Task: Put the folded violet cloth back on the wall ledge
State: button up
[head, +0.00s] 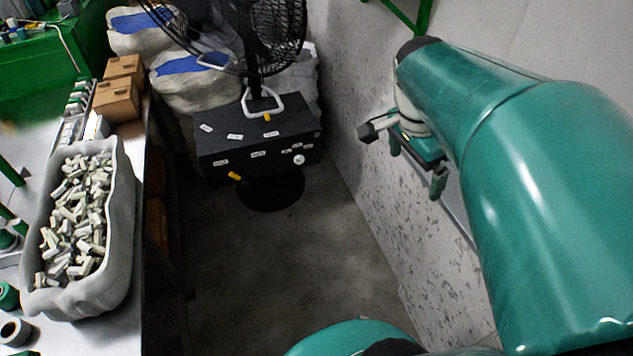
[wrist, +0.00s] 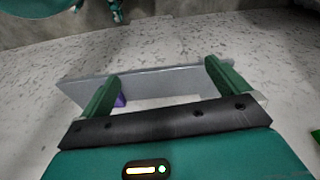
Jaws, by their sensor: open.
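My gripper (wrist: 160,72) is open, its two green fingers wide apart with nothing seen between them. In the wrist view, the grey wall ledge (wrist: 160,84) runs across behind the fingers. A small violet patch (wrist: 120,101), likely part of the folded cloth, shows beside the left finger, near the ledge's lower edge. The finger and gripper body hide the rest, and I cannot tell what it rests on. In the head view, my gripper (head: 416,172) is close to the wall at right, and part of the ledge (head: 459,213) shows behind it. No cloth is visible there.
A pale speckled wall (head: 360,110) stands along the right. A black box (head: 258,140) with a fan (head: 255,50) stands at the back. A bench at left bears a grey bin (head: 125,200) of small pieces and cardboard boxes (head: 117,97). The middle floor is clear.

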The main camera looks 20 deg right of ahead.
jog(key=a+n+t+y, duration=0.2)
jog(key=a+n+t, duration=0.3)
jog(key=a+n, duration=1.2)
jog(key=a, duration=0.2)
jog(key=shift+s+a+r+n+t, duration=0.2)
jog(key=shift+a+r+n+t, duration=0.1)
jog(key=shift+a+n, duration=0.1)
